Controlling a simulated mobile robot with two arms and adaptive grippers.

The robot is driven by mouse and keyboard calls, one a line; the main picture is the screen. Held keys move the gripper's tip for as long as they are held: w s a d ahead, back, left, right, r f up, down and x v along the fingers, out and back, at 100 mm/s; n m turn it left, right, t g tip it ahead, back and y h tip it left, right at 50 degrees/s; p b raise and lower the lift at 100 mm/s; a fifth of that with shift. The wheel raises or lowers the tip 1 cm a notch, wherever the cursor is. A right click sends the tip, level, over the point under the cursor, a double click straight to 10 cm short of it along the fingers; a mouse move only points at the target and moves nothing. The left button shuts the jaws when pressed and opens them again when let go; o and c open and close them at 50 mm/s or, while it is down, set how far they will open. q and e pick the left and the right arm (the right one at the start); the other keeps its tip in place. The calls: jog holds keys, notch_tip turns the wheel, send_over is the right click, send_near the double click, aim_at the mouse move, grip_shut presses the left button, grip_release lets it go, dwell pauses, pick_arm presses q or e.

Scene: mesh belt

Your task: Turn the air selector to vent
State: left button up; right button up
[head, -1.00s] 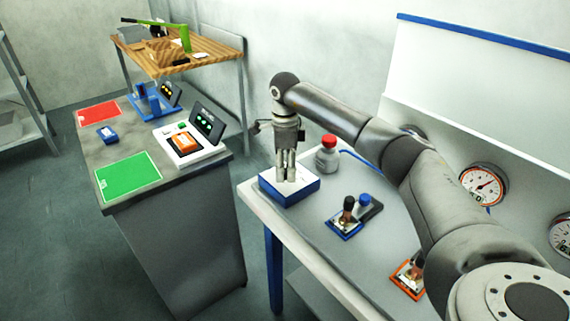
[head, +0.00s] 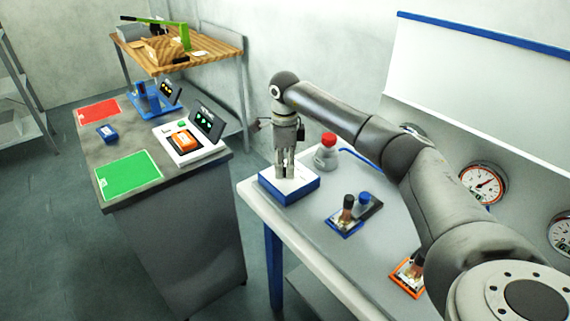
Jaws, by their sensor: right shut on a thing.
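The air selector appears to be the blue box with a white top (head: 302,188) at the left end of the near table. My right gripper (head: 285,173) points straight down at the white top. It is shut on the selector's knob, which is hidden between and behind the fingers. The knob's pointer and any vent marking cannot be made out. My left gripper is not in view.
A red-capped bottle (head: 326,153) stands just right of the box. Small blue-based (head: 345,222) and orange-based (head: 405,279) fixtures sit further along the table. A gauge (head: 483,185) is at the back. A grey counter (head: 120,193) stands left, across a gap.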

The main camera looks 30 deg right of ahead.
jog(key=m, duration=0.4)
jog(key=shift+r+p, duration=0.1)
jog(key=shift+p, duration=0.25)
jog(key=m, duration=0.4)
jog(key=shift+p, duration=0.35)
jog(key=m, duration=0.5)
jog(key=shift+p, duration=0.4)
jog(key=shift+m+p, duration=0.35)
jog(key=shift+m, duration=1.75)
jog(key=o, duration=1)
jog(key=shift+o, duration=0.2)
